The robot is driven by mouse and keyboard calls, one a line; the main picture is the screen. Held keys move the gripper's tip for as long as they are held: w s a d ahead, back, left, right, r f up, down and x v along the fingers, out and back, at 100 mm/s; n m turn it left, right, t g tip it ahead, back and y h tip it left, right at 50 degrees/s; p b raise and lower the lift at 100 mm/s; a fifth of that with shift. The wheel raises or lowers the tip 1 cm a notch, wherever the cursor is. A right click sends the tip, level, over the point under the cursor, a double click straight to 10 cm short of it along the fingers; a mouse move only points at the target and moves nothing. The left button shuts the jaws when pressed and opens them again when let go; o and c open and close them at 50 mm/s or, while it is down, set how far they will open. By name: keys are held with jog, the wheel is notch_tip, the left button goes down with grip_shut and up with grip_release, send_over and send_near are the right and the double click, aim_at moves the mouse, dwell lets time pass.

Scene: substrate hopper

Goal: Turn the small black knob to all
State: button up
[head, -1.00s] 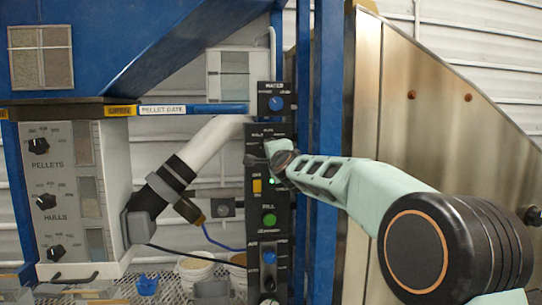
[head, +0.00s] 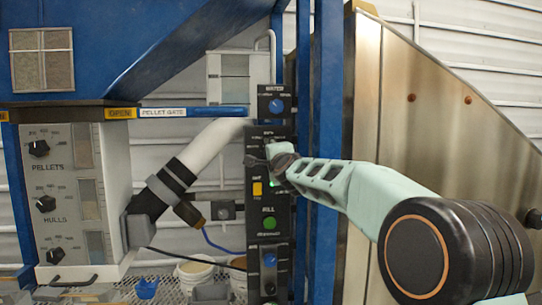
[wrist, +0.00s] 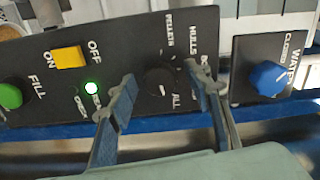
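The small black knob (wrist: 159,80) sits on the black control panel (head: 254,215), with printed labels around it including PELLETS, HULLS and ALL. A small white mark shows on the knob's lower side in the wrist view, on the side of the ALL label; I cannot tell its exact setting. My gripper (wrist: 162,74) is open, with one finger on each side of the knob and a visible gap to each. In the head view my gripper (head: 262,158) is at the upper part of the panel and hides the knob.
A yellow ON/OFF switch (wrist: 68,57), a lit green lamp (wrist: 92,88) and a green FILL button (wrist: 9,96) are left of the knob in the wrist view. A blue WATER knob (wrist: 268,78) is to the right. A blue post (head: 327,200) stands close beside the panel.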

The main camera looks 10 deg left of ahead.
jog(key=v, duration=1.2)
dwell(0.4)
